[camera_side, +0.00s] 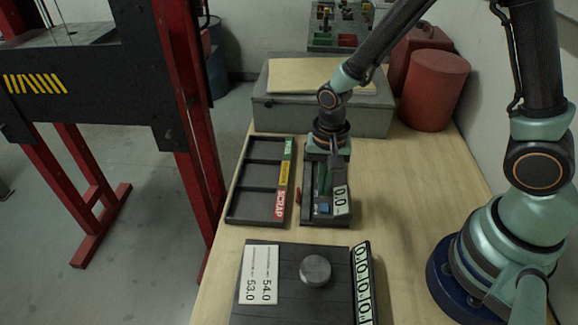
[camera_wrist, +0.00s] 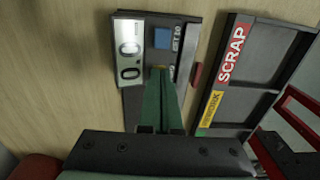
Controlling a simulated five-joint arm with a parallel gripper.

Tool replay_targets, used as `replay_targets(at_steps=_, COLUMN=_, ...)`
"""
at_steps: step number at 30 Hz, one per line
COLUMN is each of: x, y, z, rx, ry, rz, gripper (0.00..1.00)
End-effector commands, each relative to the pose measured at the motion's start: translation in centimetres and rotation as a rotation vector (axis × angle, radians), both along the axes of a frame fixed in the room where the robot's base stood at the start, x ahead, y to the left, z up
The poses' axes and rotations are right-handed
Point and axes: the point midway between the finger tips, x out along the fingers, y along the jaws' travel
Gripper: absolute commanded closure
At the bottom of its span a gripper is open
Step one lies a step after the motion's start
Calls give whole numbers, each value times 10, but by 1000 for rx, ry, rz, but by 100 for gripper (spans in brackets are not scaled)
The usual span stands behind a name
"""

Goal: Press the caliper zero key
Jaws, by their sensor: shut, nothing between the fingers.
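The dark caliper unit (camera_side: 311,215) lies on the bench, and its white display (camera_side: 340,200) reads 0.0. A blue key (camera_side: 324,208) sits beside the display. In the wrist view the blue key (camera_wrist: 162,38) is uncovered, between the display (camera_wrist: 129,48) and a small white label. My gripper (camera_side: 323,192) is over the unit with its green fingers shut and empty, pointing down. In the wrist view my fingertips (camera_wrist: 160,72) are below the blue key in the picture, apart from it. A small yellowish patch shows at the tips. I cannot tell whether they touch the unit.
A three-compartment tray (camera_side: 243,190) with green, yellow and red SCRAP labels stands just left of the unit. A small red piece (camera_side: 298,195) sits between them. In front, a dark plate (camera_side: 290,295) holds a metal disc (camera_side: 315,270) and a number card (camera_side: 259,275). A grey case (camera_side: 375,120) stands behind.

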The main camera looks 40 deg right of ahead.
Motion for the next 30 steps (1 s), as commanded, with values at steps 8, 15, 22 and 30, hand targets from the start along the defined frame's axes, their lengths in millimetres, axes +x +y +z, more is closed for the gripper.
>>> replay_targets(at_steps=8, x=-6, y=-2, z=-10, rx=-2, ry=11, rz=-1, gripper=100)
replay_targets(at_steps=15, x=-4, y=-1, z=3, rx=-1, ry=6, rz=-1, gripper=100)
replay_targets(at_steps=22, x=0, y=0, z=43, rx=1, ry=-5, rz=0, gripper=100)
replay_targets(at_steps=30, x=1, y=0, z=99, rx=1, ry=-8, rz=0, gripper=100)
